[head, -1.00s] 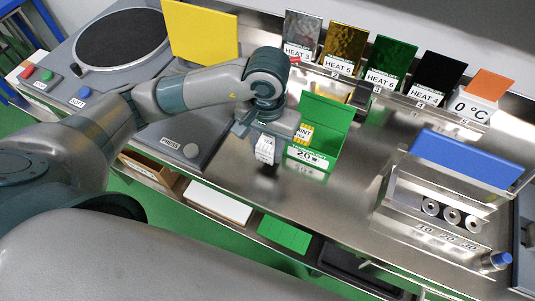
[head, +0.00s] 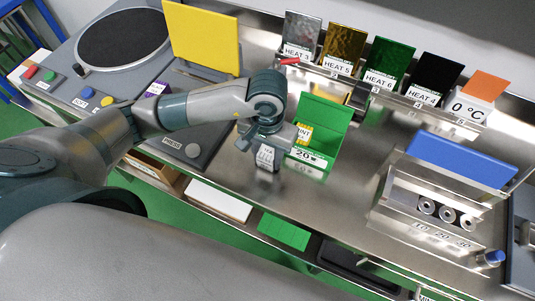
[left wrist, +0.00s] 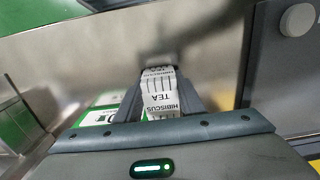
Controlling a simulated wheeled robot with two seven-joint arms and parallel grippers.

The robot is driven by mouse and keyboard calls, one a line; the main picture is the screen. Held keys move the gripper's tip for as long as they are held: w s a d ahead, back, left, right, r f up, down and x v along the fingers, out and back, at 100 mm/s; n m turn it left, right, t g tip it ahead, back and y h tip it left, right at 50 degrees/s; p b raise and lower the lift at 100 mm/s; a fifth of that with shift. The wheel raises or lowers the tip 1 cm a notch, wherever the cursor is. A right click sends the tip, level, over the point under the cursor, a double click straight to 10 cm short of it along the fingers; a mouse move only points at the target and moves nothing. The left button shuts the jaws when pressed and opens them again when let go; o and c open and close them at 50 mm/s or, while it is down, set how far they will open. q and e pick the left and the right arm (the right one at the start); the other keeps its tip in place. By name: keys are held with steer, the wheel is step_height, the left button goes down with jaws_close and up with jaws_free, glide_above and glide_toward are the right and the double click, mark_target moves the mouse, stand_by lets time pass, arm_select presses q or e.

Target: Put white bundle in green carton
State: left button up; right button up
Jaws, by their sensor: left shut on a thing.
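The white bundle (head: 265,156), printed with tea labels, is held in my left gripper (head: 266,160), which is shut on it. In the left wrist view the bundle (left wrist: 160,92) sits upright between the two fingers, with "HIBISCUS TEA" readable on it. The green carton (head: 326,124) stands open on the steel counter just right of the gripper, with a "20" label on its front and a yellow "MINT" packet (head: 304,134) inside. A corner of the carton (left wrist: 97,119) shows left of the fingers in the left wrist view. The bundle is outside the carton. My right gripper is not in view.
A grey press unit (head: 185,145) is left of the gripper. A yellow panel (head: 202,38) and several upright heat cards (head: 388,65) line the back. A blue-lidded dispenser (head: 460,160) stands at right. The steel counter (head: 345,195) between carton and dispenser is clear.

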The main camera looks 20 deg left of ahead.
mark_target(268, 152)
arm_select(q)
steer(key=shift+f, duration=0.2)
steer(key=o, duration=1)
steer(key=shift+r, duration=0.1)
steer(key=shift+r, duration=0.15)
steer(key=shift+r+b, duration=0.3)
steer(key=shift+r, duration=0.2)
step_height(268, 152, up, 9)
steer(key=b, duration=0.2)
steer(key=shift+r+b, duration=0.1)
steer(key=shift+b, duration=0.2)
steer(key=shift+r, duration=0.85)
